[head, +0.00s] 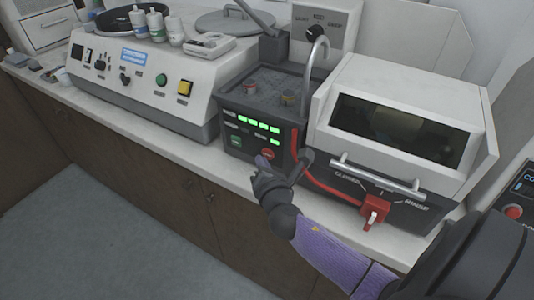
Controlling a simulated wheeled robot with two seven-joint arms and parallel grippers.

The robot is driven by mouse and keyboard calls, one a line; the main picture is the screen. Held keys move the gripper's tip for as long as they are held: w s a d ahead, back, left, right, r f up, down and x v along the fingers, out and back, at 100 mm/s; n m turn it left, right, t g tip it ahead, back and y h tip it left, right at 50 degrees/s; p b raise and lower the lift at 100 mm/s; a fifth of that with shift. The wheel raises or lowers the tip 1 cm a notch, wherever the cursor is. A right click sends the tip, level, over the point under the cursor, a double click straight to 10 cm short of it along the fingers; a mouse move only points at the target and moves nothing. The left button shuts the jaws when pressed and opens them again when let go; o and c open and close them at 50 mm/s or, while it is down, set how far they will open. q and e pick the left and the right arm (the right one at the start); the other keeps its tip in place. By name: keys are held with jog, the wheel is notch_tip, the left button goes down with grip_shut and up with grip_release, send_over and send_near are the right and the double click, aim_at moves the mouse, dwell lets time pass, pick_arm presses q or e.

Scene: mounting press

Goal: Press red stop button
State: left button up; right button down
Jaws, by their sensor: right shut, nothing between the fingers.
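The mounting press (230,109) is a dark grey box with green lit displays in the middle of the counter. Its red stop button (267,154) is low on the right of the front panel, with a green button (236,141) to its left. My right gripper (262,162) is shut and empty, its tips just below and left of the red button. I cannot tell whether the tips touch the button. My left gripper is out of view.
A white machine with a window, a bar handle (378,175) and a red lever (374,211) stands right of the press. A white polisher (140,90) with bottles on it stands to the left. A red tube runs beside the panel. The floor in front is clear.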

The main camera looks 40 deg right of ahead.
jog(key=shift+w+d, duration=0.1)
jog(key=shift+d, duration=0.05)
jog(key=shift+w+d, duration=0.1)
jog(key=shift+d, duration=0.25)
dwell(0.6)
dwell(0.3)
jog(key=shift+s+a, duration=0.3)
jog(key=shift+a, duration=0.45)
jog(key=shift+s+a+p, duration=0.15)
jog(key=shift+s+a, duration=0.15)
jog(key=shift+a, duration=0.45)
jog(key=shift+s+a+p, duration=0.1)
jog(key=shift+s+a, duration=0.25)
jog(key=shift+a, duration=0.45)
jog(key=shift+s+a+p, duration=0.15)
jog(key=shift+s+a, duration=0.15)
jog(key=shift+a, duration=0.45)
